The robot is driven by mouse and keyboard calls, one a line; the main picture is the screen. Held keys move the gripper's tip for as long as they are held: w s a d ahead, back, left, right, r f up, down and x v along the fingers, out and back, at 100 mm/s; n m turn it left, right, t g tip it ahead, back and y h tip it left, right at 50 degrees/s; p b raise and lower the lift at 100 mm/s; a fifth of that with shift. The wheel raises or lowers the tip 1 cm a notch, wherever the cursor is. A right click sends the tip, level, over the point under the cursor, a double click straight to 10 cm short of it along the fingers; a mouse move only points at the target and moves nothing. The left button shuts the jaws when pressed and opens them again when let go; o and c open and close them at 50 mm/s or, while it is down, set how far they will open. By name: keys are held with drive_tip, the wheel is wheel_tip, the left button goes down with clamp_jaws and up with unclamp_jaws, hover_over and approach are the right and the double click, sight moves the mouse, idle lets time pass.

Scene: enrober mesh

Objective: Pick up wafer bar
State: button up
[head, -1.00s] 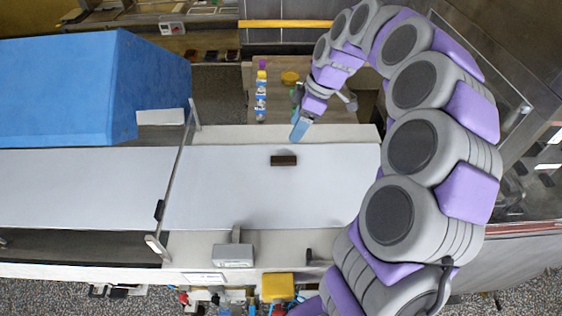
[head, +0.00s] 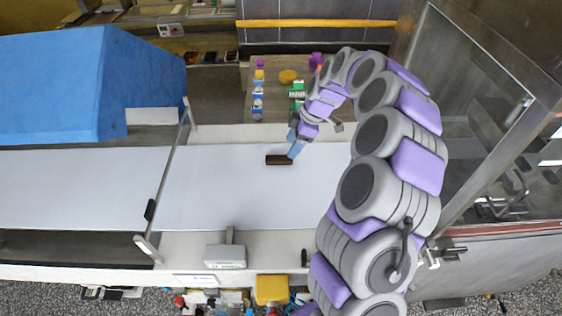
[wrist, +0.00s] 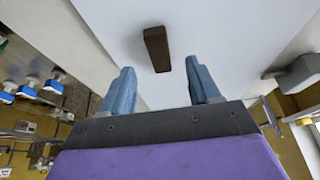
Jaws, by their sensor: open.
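The wafer bar (head: 278,160) is a small dark brown block lying flat on the white conveyor belt (head: 230,205) in the head view. In the wrist view the wafer bar (wrist: 157,49) lies ahead of the fingertips, between their lines and apart from both. My gripper (wrist: 160,82) is open and empty, with two blue fingers spread. In the head view my gripper (head: 294,149) is just right of the bar's right end; its height above the belt is hard to tell there.
A blue machine hood (head: 60,85) stands over the belt at the left. A metal rail (head: 170,180) crosses the belt. A grey box (head: 226,256) sits at the near edge. Bottles and a carton (head: 297,94) stand on a table behind. The belt around the bar is clear.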

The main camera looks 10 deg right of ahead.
sight(279, 158)
drive_tip(key=shift+a+f, duration=0.2)
drive_tip(key=shift+f, duration=0.35)
drive_tip(key=shift+a+f, duration=0.25)
drive_tip(key=shift+a, duration=0.3)
drive_tip(key=x, duration=0.1)
drive_tip(key=b+x, duration=0.1)
drive_tip(key=x, duration=0.2)
drive_tip(key=shift+w+a+r, duration=0.1)
drive_tip(key=shift+w+a, duration=0.2)
drive_tip(key=shift+w, duration=0.05)
drive_tip(key=shift+d+f+b, duration=0.15)
drive_tip(key=shift+f+b, duration=0.2)
drive_tip(key=shift+f, duration=0.1)
drive_tip(key=c, duration=0.9)
